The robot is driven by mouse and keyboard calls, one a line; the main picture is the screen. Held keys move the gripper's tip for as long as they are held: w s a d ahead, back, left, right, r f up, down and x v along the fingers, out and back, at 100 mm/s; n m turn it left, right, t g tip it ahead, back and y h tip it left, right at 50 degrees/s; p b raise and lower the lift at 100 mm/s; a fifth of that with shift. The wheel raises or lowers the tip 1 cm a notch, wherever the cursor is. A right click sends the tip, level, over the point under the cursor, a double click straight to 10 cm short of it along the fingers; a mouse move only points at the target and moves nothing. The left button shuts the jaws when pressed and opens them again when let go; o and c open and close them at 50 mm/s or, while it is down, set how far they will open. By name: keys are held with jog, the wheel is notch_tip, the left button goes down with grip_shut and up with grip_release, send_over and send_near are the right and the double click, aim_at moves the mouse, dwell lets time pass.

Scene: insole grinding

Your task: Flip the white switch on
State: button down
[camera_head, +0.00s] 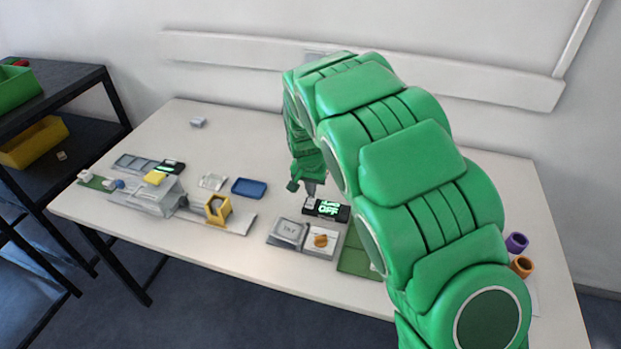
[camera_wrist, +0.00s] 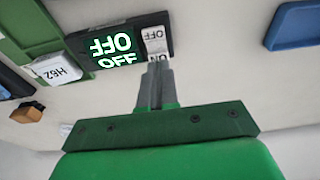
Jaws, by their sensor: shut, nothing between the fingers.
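The white switch (camera_wrist: 155,40) sits at the end of a black display unit in the wrist view. Its two faces carry the words OFF and ON. The black display (camera_wrist: 118,45) beside it glows OFF in green; it also shows in the head view (camera_head: 328,208). My gripper (camera_wrist: 158,68) is shut and empty, with its tips right at the ON end of the switch, partly covering it. I cannot tell whether they touch. In the head view my gripper (camera_head: 310,190) points down just behind the left end of the display, and the switch is too small there to read.
A scale (camera_head: 289,232) and a white pad with an orange piece (camera_head: 321,241) lie in front of the display. A green mat (camera_head: 355,262) is partly hidden by my arm. A blue tray (camera_head: 249,188) and a grey machine (camera_head: 155,197) stand to the left.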

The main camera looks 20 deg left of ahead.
aim_at(311, 202)
jog(key=shift+w+f, duration=0.1)
jog(key=shift+f, duration=0.7)
jog(key=shift+w+f+g, duration=0.2)
jog(key=shift+f+g, duration=0.1)
jog(key=shift+g, duration=0.2)
jog(key=shift+s, duration=0.2)
